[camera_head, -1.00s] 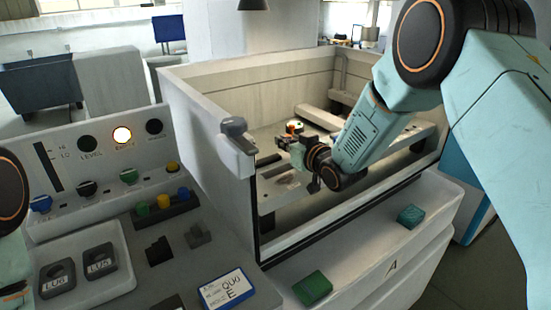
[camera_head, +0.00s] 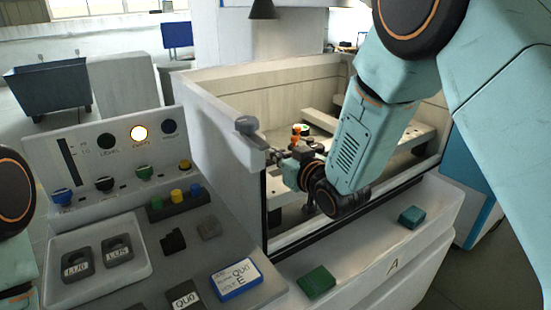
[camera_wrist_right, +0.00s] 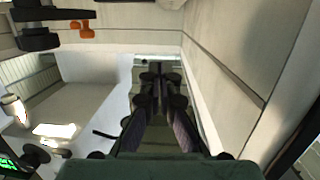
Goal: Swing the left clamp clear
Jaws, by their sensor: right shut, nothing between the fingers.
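A small orange-topped part (camera_head: 296,134) with green beside it stands inside the tank, just behind my right gripper (camera_head: 272,156). It may belong to the left clamp, but the clamp's outline is too small and covered to tell. In the right wrist view, orange pieces (camera_wrist_right: 82,28) and black round knobs (camera_wrist_right: 38,38) show at the upper left, apart from the fingers. My right gripper (camera_wrist_right: 157,72) is shut and empty. It points left, over the tank's front left corner. My left gripper is out of view; only part of its arm shows at the left edge.
The tank's pale left wall (camera_head: 205,120) and grey corner fitting (camera_head: 247,125) are close to my right gripper. A pale rail (camera_head: 400,135) crosses the tank at right. The control panel (camera_head: 90,150) stands at left.

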